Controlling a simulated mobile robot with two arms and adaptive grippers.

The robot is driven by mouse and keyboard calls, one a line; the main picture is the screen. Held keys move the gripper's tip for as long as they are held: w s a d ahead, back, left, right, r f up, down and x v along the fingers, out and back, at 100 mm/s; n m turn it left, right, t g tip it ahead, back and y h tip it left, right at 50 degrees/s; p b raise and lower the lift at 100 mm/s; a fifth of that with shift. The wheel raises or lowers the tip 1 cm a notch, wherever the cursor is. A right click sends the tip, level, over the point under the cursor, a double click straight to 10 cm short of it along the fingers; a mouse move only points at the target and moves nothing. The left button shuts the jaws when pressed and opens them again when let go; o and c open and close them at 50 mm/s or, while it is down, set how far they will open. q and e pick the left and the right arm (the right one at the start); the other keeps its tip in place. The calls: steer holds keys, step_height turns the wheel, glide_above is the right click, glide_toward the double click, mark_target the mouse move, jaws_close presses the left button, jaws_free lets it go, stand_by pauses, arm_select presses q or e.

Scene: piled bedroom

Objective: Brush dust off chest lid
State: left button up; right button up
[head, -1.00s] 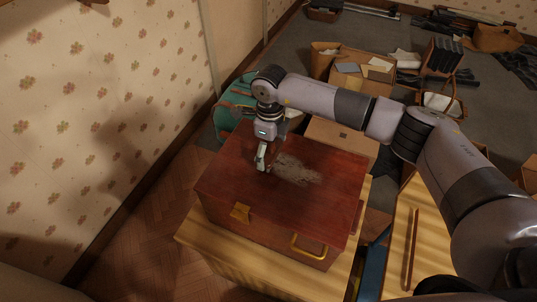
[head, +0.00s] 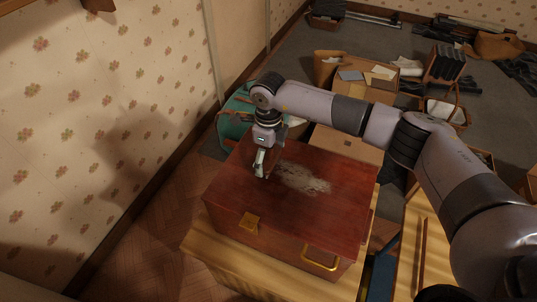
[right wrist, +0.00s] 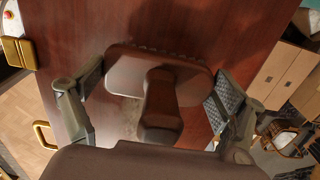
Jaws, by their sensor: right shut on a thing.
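The chest (head: 340,215) is dark red wood with brass fittings, and its lid is closed. A pale grey dust patch (head: 305,179) lies near the middle of the lid. My right gripper (head: 261,164) points down over the lid's left part, left of the dust. In the right wrist view my right gripper (right wrist: 155,100) is shut on a brown brush (right wrist: 160,75), with a finger at each side. The bristles show only as a dark fringe, and I cannot tell whether they touch the lid. Part of the dust is hidden behind the brush there. My left gripper is not in view.
The chest stands on a light wooden surface (head: 225,257). The flowered wall (head: 90,120) is to the left. A teal item (head: 233,122) stands behind the chest. Open cardboard boxes (head: 350,75) and a basket (head: 445,110) crowd the floor behind.

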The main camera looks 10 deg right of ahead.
mark_target(334, 191)
steer(key=shift+f, duration=0.5)
steer(key=shift+f, duration=0.25)
stand_by(0.3)
steer(key=shift+s+d, duration=0.1)
steer(key=shift+d, duration=0.05)
steer(key=shift+s+d, duration=1.5)
steer(key=shift+d, duration=0.4)
steer(key=shift+s+d, duration=1.5)
steer(key=shift+d, duration=0.45)
steer(key=shift+s+d, duration=1.5)
steer(key=shift+d, duration=0.4)
steer(key=s+d, duration=0.1)
steer(key=d, duration=0.1)
steer(key=s+d, duration=0.1)
steer(key=s, duration=0.1)
steer(key=shift+d, duration=0.4)
steer(key=shift+r, duration=1.15)
